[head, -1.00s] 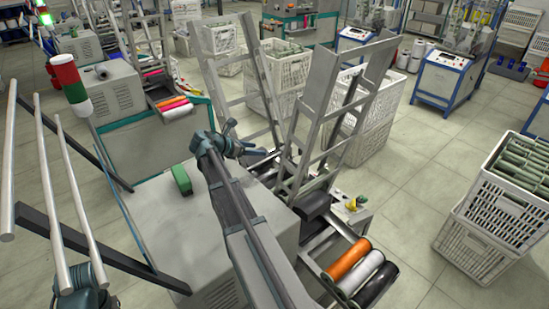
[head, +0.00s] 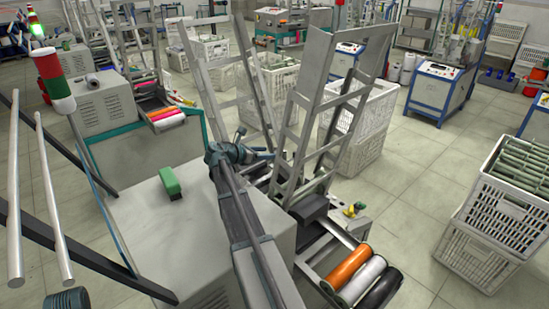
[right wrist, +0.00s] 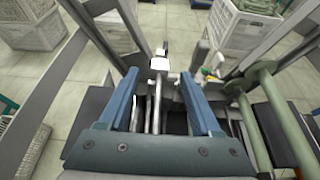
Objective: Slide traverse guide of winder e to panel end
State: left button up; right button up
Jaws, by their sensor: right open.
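The winder in front of me has a grey housing (head: 165,225) with a green block (head: 171,183) on top. My right gripper (head: 264,154) is beyond the housing, beside the tilted grey ladder-like frame. In the right wrist view my right gripper (right wrist: 160,76) is open, with a blue finger on each side. A small pale block (right wrist: 160,63), which looks like the traverse guide, shows between and just beyond the fingertips, above thin metal rods. I cannot tell whether a finger touches it. In the head view the arm and frame hide the guide.
Orange, white and black rolls (head: 365,277) lie at the winder's front right. The ladder-like frame (head: 300,140) rises close to my right gripper. White crates (head: 360,120) stand behind, and a stacked crate (head: 505,200) is at right. Floor between them is clear.

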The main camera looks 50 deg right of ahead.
aim_at(275, 152)
jog(key=shift+b+x, duration=0.6)
jog(key=shift+x, duration=1.75)
grip_shut()
